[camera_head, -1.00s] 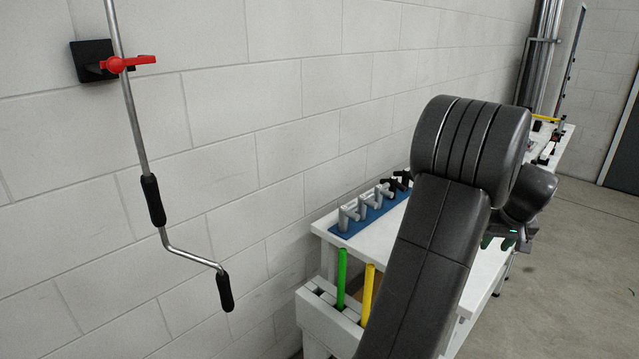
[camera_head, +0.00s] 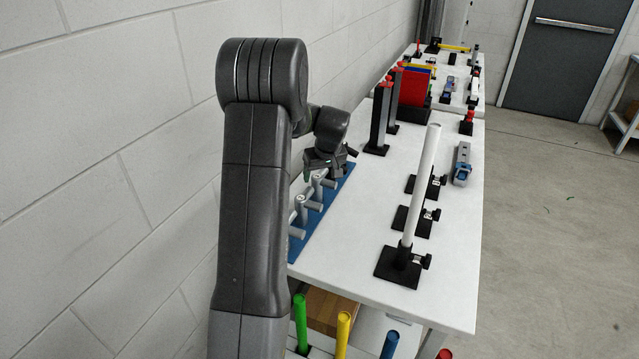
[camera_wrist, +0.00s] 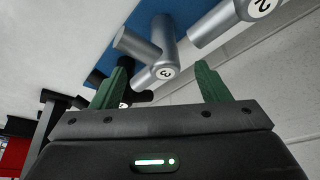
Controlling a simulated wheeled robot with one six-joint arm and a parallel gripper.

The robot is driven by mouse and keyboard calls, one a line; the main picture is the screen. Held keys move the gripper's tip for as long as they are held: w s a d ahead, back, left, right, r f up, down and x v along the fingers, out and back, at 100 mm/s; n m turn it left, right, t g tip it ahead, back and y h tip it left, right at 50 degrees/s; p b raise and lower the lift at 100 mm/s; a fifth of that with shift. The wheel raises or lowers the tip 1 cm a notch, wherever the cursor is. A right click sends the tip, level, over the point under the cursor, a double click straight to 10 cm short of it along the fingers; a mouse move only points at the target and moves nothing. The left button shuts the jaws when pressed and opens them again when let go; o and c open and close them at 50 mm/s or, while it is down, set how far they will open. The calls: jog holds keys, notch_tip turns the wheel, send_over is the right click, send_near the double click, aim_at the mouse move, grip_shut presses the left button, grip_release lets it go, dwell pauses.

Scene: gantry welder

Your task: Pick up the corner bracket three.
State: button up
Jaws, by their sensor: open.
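The corner bracket three (camera_wrist: 150,45) is a silver-grey piece of joined tubes with a round white label reading 3. In the wrist view it lies ahead of my gripper (camera_wrist: 162,70), its labelled end in line with the gap between the green fingers. The fingers are apart with nothing gripped, and I cannot tell whether they reach around it. In the head view my gripper (camera_head: 322,170) is over the far part of the blue rack (camera_head: 298,245), and hides part of the bracket row.
A silver bracket labelled 2 (camera_wrist: 250,12) is close on the right in the wrist view. A dark bracket is on the left. A white tube (camera_head: 422,185) on black stands and a red panel (camera_head: 413,88) are on the white table (camera_head: 350,265). The wall is close left.

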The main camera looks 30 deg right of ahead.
aim_at(319, 176)
jog(key=shift+w+d+f, duration=0.1)
jog(key=shift+w+d, duration=0.05)
jog(key=shift+w, duration=0.35)
jog(key=shift+f, duration=0.25)
jog(key=shift+p+x, duration=0.8)
jog(key=shift+x, duration=1.45)
jog(key=shift+s, duration=0.1)
jog(key=shift+c, duration=0.4)
jog(key=c, duration=1.2)
jog(key=shift+r, duration=0.1)
